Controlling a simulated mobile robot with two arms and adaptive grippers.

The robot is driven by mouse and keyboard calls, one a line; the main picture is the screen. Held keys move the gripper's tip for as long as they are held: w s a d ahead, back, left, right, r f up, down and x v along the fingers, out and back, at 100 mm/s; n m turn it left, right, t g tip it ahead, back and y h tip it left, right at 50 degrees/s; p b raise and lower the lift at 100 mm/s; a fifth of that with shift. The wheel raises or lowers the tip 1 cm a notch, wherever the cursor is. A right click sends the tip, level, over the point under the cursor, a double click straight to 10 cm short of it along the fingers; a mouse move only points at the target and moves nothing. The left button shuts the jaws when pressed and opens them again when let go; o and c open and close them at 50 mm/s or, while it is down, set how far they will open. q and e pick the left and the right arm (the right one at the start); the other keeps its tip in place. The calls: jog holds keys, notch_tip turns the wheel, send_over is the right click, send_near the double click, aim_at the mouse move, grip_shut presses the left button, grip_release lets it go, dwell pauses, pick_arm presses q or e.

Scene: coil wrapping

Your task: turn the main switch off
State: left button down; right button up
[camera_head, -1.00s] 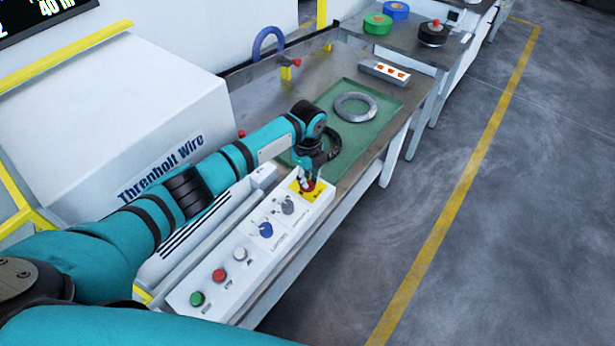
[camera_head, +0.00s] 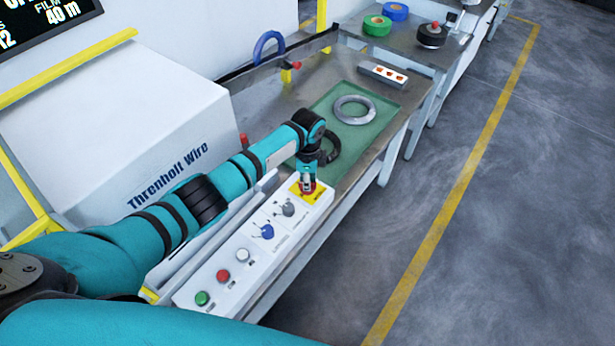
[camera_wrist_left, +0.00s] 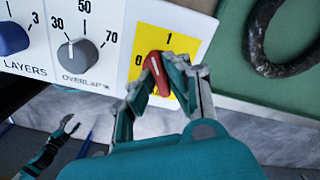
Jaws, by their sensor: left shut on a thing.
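The main switch is a red handle (camera_wrist_left: 156,68) on a yellow plate (camera_wrist_left: 183,42) marked 0 and 1. In the left wrist view the handle slants toward the upper left, its end close to the 0; its exact setting is hard to tell. My left gripper (camera_wrist_left: 164,82) is shut on the red handle, a finger on each side. In the head view my left gripper (camera_head: 308,186) comes down onto the plate at the far end of the white control panel (camera_head: 240,248) and hides most of the switch. Another teal gripper, apparently my right (camera_wrist_left: 68,128), hangs low in the left wrist view, small and unclear.
The panel also carries a grey overlap knob (camera_head: 288,208), a blue layers knob (camera_head: 266,231) and white, red and green buttons. Beyond it lie a green mat (camera_head: 385,110) with a grey coil (camera_head: 355,109) and a dark ring (camera_head: 328,148). Open floor lies to the right.

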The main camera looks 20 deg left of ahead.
pick_arm(q)
jog(key=n+p, duration=0.2)
jog(key=n, duration=0.4)
jog(key=shift+p, duration=0.3)
jog(key=n+p, duration=0.1)
jog(key=n, duration=0.4)
jog(key=shift+n, duration=0.3)
jog(key=c, duration=1.3)
grip_release()
jog(key=shift+c, duration=0.2)
notch_tip(320, 180, up, 12)
